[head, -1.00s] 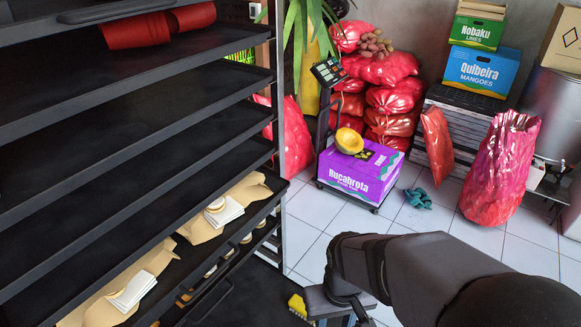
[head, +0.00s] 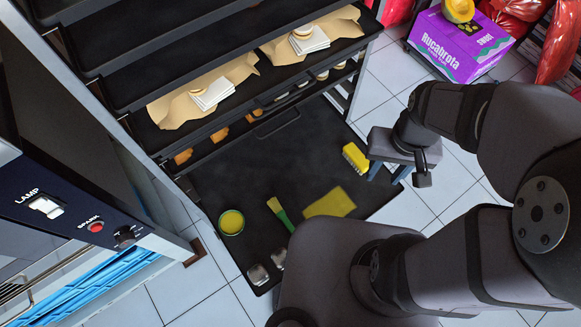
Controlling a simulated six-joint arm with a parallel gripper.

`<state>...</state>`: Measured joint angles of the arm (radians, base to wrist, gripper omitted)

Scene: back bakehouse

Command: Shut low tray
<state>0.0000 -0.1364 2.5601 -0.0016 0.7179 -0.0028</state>
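The low tray (head: 238,175) is a wide black tray pulled out from the bottom of the rack in the head view. On it lie a yellow bowl (head: 231,222), a green-handled brush (head: 280,214), a flat yellow piece (head: 330,203), a yellow brush block (head: 355,157) and small metallic pieces (head: 258,274). My gripper (head: 388,174) is just right of the tray's right edge, pointing down, its two fingers apart with nothing seen between them. I cannot tell its height. My arm hides the tray's near right part.
The rack's shelf (head: 160,135) above holds brown paper with white stacks. A dark handle (head: 275,122) shows below it. An oven-like unit with a control panel (head: 60,215) stands at the left. A purple box (head: 462,42) is at upper right. Tiled floor (head: 385,85) is open right of the rack.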

